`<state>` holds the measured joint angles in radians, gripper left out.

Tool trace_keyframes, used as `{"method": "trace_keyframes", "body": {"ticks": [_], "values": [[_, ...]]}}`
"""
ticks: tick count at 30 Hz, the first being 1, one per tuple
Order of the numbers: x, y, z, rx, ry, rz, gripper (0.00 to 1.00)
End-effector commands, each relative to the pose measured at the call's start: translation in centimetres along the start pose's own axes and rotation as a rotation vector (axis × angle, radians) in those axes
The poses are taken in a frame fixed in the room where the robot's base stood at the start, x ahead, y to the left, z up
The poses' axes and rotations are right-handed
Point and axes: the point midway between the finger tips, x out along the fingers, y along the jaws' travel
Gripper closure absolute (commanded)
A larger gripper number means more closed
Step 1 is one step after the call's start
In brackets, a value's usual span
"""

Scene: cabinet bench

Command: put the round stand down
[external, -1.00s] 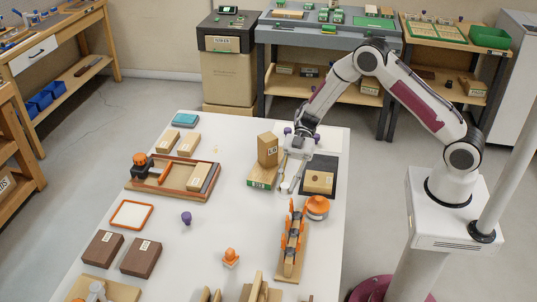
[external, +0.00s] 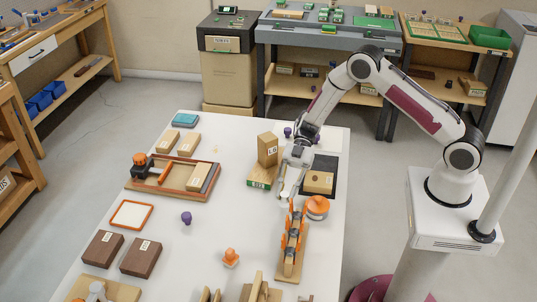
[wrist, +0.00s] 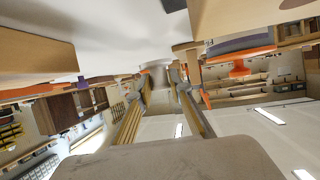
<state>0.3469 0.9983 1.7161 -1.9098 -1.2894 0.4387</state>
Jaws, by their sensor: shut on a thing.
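My gripper (external: 284,194) is low over the right half of the white table, just behind the rack of orange-handled pieces. It is shut on the round stand, which I can hardly make out: in the external view the jaws and wrist cover it. In the wrist view, which is upside down, the two fingers (wrist: 160,78) reach forward close together, and the thing between their tips is too small to tell apart. I cannot tell whether it touches the table.
A wooden rack with orange pieces (external: 291,245) and a round orange-sided object (external: 317,207) stand close by. A box on a dark mat (external: 319,182) is to the right, an upright wooden block (external: 267,150) behind left. The table's middle (external: 225,200) has free room.

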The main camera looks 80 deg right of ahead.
Motion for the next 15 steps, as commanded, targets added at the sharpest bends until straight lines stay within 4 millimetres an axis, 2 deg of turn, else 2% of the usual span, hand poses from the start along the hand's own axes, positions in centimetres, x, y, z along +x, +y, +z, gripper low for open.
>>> {"method": "trace_keyframes", "body": {"ticks": [15], "values": [[0.44,-0.04,1.05,0.001,-0.001,0.000,0.91]]}}
